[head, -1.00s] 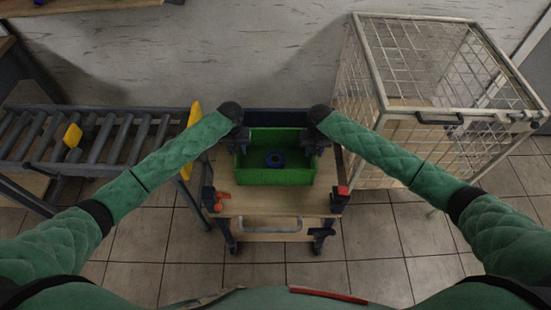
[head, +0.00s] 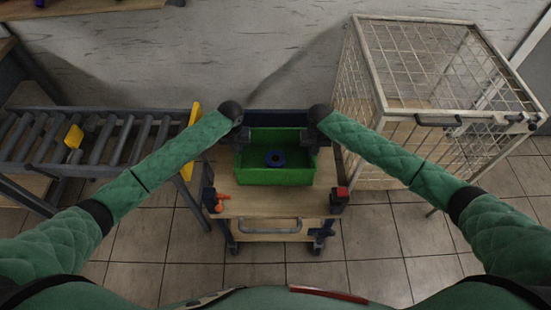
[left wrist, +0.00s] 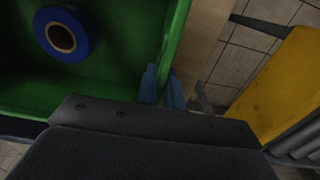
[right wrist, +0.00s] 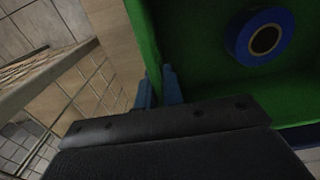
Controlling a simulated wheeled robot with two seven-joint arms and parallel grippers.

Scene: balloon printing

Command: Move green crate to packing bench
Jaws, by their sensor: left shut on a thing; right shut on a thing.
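The green crate (head: 275,176) is at the wooden-topped cart (head: 275,203), between my two arms. A blue ring-shaped roll (head: 275,158) lies inside it; the roll also shows in the left wrist view (left wrist: 61,34) and the right wrist view (right wrist: 258,37). My left gripper (left wrist: 162,88) is shut on the crate's left wall, one blue finger on each side. My right gripper (right wrist: 159,88) is shut on the crate's right wall in the same way. I cannot tell whether the crate's bottom touches the cart top. No packing bench can be told for sure.
A roller conveyor (head: 95,140) with yellow parts (head: 190,140) stands close on the left. A wire mesh cage (head: 430,70) stands close on the right. The wall is behind the cart. Tiled floor (head: 180,240) is free in front.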

